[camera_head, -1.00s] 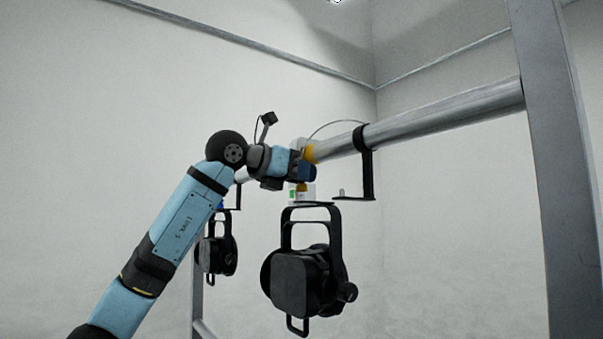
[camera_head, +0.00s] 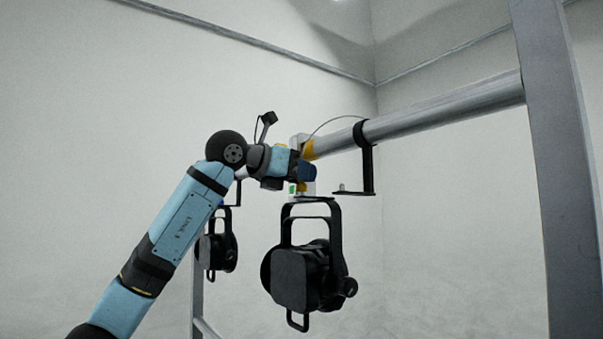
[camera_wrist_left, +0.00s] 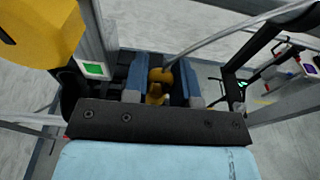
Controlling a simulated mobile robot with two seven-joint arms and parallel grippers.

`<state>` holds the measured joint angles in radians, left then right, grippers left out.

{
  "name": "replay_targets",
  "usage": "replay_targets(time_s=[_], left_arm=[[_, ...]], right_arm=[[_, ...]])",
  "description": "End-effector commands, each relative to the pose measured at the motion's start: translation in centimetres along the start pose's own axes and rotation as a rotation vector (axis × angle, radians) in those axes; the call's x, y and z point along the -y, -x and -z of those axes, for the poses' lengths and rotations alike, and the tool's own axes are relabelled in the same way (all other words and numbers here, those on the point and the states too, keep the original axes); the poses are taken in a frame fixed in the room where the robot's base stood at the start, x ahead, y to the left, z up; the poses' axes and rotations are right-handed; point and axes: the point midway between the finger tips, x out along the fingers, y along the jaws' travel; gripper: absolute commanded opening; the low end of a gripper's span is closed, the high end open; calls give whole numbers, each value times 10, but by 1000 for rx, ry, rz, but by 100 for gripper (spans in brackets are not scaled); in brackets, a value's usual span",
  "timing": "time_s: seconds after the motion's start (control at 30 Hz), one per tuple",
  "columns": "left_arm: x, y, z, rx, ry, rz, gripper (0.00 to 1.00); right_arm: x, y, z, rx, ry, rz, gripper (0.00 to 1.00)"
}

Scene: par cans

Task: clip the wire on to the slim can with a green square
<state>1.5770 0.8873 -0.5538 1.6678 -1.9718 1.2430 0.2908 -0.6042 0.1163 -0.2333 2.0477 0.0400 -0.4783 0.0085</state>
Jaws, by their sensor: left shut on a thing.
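My left gripper (camera_head: 308,172) is beside the overhead pipe, close to a pale hanger with a green square (camera_head: 293,188). In the left wrist view its blue fingers (camera_wrist_left: 161,82) are shut on the yellow wire clip (camera_wrist_left: 160,76). The wire (camera_head: 335,121) arcs from near the gripper to the black clamp on the pipe; it also runs up right in the wrist view (camera_wrist_left: 225,40). The green square (camera_wrist_left: 93,68) is left of the fingers there, apart from them. A black can (camera_head: 305,277) hangs below the hanger. The fingers partly hide the hanger. My right gripper is out of view.
The grey pipe (camera_head: 440,114) runs to an upright post (camera_head: 555,170) at right. A black bracket (camera_head: 366,170) hangs from the pipe right of my gripper. A second black can (camera_head: 217,250) hangs at left. Free space lies between the large can and the post.

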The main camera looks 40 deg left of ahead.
Motion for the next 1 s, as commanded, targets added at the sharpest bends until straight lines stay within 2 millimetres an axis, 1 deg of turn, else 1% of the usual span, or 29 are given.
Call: replay_targets(time_s=[0.3, 1.0], left_arm=[[0, 0, 1, 1, 0, 0, 0], [0, -1, 9, 0, 0, 0, 0]], right_arm=[[-3, 0, -2, 3, 12, 0, 43], [1, -4, -4, -1, -5, 0, 43]])
